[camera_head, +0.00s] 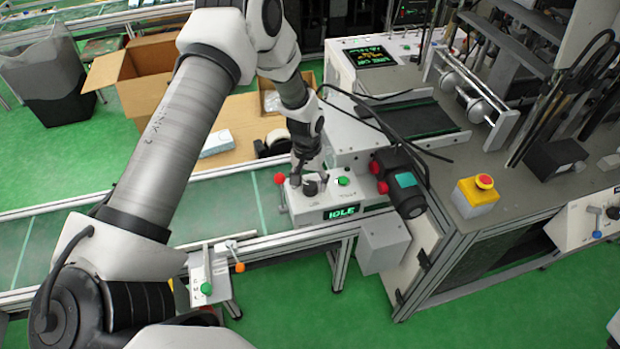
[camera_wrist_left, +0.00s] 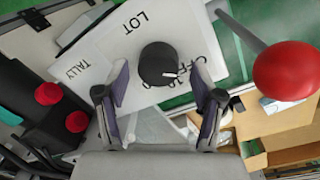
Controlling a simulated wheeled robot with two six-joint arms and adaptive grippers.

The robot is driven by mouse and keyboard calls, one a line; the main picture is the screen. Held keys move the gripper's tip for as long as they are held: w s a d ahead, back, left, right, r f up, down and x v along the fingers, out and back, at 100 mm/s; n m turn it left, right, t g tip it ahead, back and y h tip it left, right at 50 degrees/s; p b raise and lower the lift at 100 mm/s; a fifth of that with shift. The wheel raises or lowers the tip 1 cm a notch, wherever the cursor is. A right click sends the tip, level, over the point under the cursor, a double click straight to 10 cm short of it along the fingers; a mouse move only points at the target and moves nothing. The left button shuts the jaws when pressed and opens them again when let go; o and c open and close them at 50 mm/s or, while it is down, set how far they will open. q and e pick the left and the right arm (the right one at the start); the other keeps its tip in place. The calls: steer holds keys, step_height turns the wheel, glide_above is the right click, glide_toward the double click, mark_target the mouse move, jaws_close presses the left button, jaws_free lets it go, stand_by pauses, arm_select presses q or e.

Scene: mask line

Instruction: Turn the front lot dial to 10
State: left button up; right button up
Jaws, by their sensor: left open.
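The lot dial (camera_wrist_left: 158,64) is a round black knob with a white pointer mark, on a white panel printed LOT in the left wrist view. In the head view the dial (camera_head: 309,188) is a small dark knob on the white front box (camera_head: 300,210), beside a green button. My left gripper (camera_head: 309,176) is open above the dial, pointing down. In the wrist view its two fingers (camera_wrist_left: 160,80) are spread on either side of the knob, with apparent gaps.
A red ball-ended lever (camera_wrist_left: 287,70) stands close beside the gripper. A green IDLE display (camera_head: 341,212) is on the box's front. A black unit with red knobs (camera_head: 400,182) is at the right. An open cardboard box (camera_head: 140,75) lies behind. A yellow emergency stop box (camera_head: 477,195) stands farther right.

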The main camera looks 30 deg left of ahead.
arm_select(q)
steer(key=shift+f, duration=0.15)
steer(key=shift+d, duration=0.1)
steer(key=shift+c, duration=0.3)
steer(key=shift+s, duration=0.1)
steer(key=c, duration=1.1)
